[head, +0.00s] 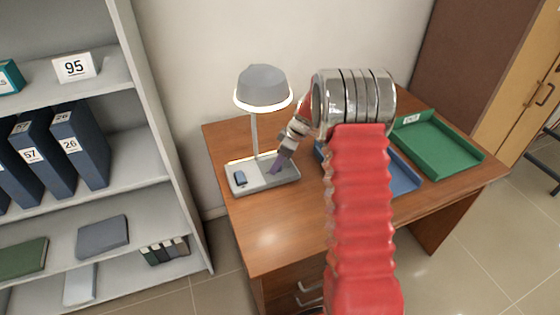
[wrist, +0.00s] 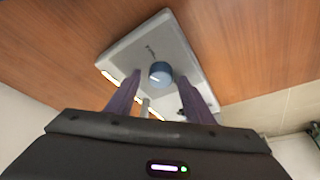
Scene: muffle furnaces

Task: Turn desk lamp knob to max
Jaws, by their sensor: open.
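The desk lamp (head: 263,88) stands on the left part of the wooden desk, with a grey shade, a thin post and a pale flat base (head: 236,168). Its lit rim glows. In the wrist view the lamp base (wrist: 183,55) carries a round blue knob (wrist: 160,74) with a light mark on top. My gripper (wrist: 160,92) is open, with its two purple fingers on either side of the knob and apart from it in the picture. In the head view my gripper (head: 275,168) is over the right part of the base, and it hides the knob.
A blue tray (head: 405,183) and a green tray (head: 440,146) lie on the desk (head: 275,230) to the right, the blue one partly hidden by my arm. A grey shelf (head: 165,190) with binders stands left. The desk's front left is clear.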

